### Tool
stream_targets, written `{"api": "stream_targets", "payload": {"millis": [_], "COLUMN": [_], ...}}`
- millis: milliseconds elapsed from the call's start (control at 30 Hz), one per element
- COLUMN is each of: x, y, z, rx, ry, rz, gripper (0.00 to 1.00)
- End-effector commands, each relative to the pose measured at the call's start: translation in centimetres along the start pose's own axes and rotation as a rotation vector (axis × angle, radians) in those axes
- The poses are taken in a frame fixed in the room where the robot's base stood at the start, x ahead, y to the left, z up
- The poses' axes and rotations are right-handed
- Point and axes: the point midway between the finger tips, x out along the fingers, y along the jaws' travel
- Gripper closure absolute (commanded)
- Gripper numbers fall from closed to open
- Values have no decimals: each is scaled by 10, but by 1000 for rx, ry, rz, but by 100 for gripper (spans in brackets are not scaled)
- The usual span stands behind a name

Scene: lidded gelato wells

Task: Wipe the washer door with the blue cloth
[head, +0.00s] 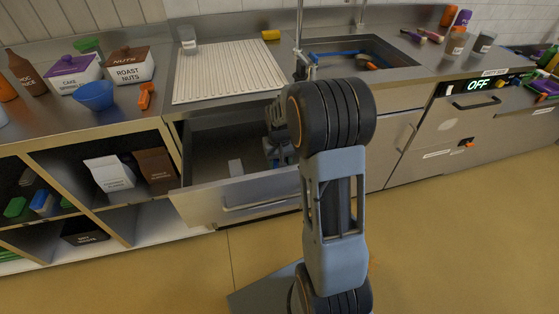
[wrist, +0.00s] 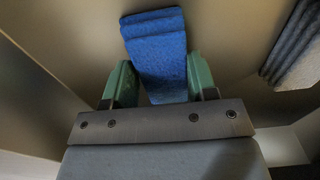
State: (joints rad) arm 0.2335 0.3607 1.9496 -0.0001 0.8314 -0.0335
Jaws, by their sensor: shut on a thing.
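The blue cloth (wrist: 160,62) is a folded blue pad between the green fingers of my gripper (wrist: 158,84) in the wrist view. The gripper is shut on it. In the head view my arm reaches down into an open drawer (head: 250,195) under the counter, and its own links largely hide the gripper. The cloth cannot be made out there. The washer door (head: 432,128) is a steel front at the right, below a panel whose display reads OFF (head: 479,85). It has a pale patch (head: 447,125) and appears shut, well away from my gripper.
A ribbed drainboard (head: 226,72) and a sink (head: 365,53) are above. Labelled tubs (head: 130,64) and a blue bowl (head: 93,95) stand at the left. The floor (head: 470,230) at the right is clear.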

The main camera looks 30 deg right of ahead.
Motion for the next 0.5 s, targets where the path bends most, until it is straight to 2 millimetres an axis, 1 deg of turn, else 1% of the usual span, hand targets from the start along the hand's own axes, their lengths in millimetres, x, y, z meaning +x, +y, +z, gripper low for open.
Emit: {"api": "stream_targets", "payload": {"millis": [167, 500], "x": [-11, -47], "y": [0, 0], "z": [0, 0], "rx": [0, 0], "ry": [1, 0], "rz": [0, 0], "gripper": [75, 75]}}
